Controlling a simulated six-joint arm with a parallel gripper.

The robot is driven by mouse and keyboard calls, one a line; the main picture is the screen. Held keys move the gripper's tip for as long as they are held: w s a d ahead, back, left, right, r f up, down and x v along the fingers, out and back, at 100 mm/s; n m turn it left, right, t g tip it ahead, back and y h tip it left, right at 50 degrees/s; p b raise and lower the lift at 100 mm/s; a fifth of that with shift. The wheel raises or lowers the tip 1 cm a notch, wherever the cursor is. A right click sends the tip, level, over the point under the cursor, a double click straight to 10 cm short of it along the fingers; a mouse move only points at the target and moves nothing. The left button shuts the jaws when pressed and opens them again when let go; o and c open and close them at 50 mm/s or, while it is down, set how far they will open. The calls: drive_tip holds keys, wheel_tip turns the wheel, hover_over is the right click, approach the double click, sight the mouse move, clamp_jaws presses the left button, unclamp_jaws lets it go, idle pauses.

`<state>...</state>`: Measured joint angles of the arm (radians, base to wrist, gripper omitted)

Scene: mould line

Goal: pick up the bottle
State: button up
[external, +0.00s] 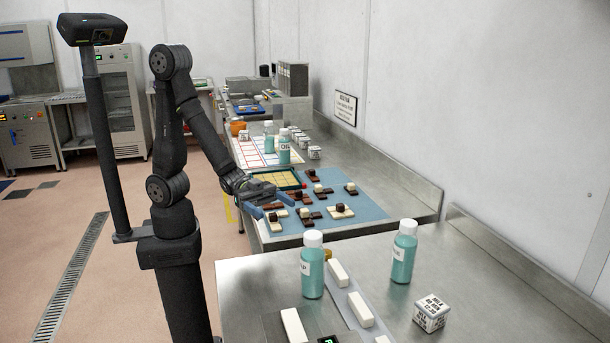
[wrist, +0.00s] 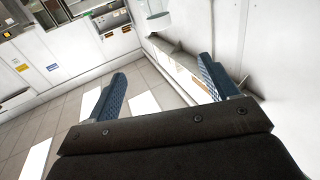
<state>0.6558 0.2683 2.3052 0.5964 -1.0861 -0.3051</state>
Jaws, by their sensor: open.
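Several bottles of teal liquid with white caps show in the external view. One bottle (external: 312,270) stands on the near steel counter, with another bottle (external: 403,255) to its right. Two more stand farther back, a labelled bottle (external: 284,150) and a bottle (external: 269,140) partly behind it. Which one the task means I cannot tell. My gripper (external: 268,209) is open and empty over the near left part of the blue mat, apart from every bottle. In the wrist view my gripper (wrist: 162,72) shows two spread blue fingers with no bottle between them.
The blue mat (external: 375,208) holds several brown and cream pieces, beside a green-rimmed tray (external: 300,178). White bars and a lettered cube (external: 431,312) lie on the near counter. The wall (external: 480,110) bounds the right side. The wrist view shows floor and walls.

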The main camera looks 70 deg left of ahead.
wheel_tip(320, 180, down, 7)
approach(321, 261)
drive_tip(key=x, duration=0.8)
drive_tip(key=shift+w+d+f, duration=0.15)
drive_tip(key=shift+d, duration=0.15)
drive_tip(key=c, duration=1.3)
